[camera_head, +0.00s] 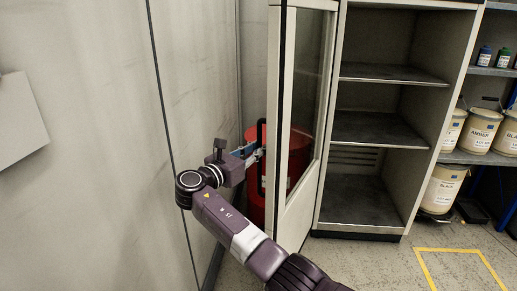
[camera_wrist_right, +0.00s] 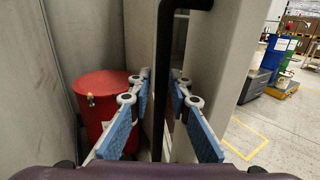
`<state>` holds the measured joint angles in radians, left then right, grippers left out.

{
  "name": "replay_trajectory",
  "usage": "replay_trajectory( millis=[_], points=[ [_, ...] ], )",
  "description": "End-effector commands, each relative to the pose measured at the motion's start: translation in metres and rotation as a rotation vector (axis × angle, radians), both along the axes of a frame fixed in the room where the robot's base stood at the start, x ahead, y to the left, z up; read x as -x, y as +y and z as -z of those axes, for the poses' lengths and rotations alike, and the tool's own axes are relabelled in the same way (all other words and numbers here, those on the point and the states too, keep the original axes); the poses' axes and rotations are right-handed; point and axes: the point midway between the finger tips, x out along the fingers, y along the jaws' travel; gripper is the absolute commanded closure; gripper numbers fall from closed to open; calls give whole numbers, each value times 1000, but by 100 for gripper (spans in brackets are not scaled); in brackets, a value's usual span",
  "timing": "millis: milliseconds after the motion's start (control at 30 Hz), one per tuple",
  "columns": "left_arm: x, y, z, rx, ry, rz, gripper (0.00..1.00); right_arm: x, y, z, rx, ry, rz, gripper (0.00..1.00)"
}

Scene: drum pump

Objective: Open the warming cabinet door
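The warming cabinet (camera_head: 375,160) stands open, and its shelves show bare. Its pale framed door with a glass panel (camera_head: 303,110) is swung far out to the left of the opening. A black vertical bar handle (camera_head: 260,150) is on the door's left-facing side; it also shows in the right wrist view (camera_wrist_right: 165,50). My right gripper (camera_head: 256,155) is at the handle. In the right wrist view its blue-padded fingers (camera_wrist_right: 159,105) are spread apart, with the bar between them; I see no firm contact. My left gripper is not in view.
A red drum (camera_wrist_right: 100,100) stands behind the door, by the grey wall (camera_head: 90,140) on the left. Shelves with labelled buckets (camera_head: 482,130) are at the right. The floor with yellow marking (camera_head: 460,252) before the cabinet is clear.

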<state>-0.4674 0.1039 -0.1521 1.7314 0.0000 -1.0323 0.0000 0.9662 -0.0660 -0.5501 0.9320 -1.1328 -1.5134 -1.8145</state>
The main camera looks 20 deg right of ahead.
Motion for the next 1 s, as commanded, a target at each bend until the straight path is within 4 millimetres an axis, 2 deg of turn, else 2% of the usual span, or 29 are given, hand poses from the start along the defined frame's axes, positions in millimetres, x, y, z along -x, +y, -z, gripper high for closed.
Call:
replay_trajectory(
  millis=[167, 400, 600, 800, 1000],
  points=[
    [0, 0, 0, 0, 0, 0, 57, 9, 17, 0, -1, 1, -4, 82],
    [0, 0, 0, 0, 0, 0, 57, 35, 62, 1, -2, 0, -6, 82],
    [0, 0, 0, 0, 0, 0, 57, 54, 91, 1, -1, 1, -5, 82],
    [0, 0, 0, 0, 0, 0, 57, 62, 104, 0, 1, 1, -4, 82],
    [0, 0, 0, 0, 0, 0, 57, 62, 105, 0, 1, 1, -3, 82]
  ],
)
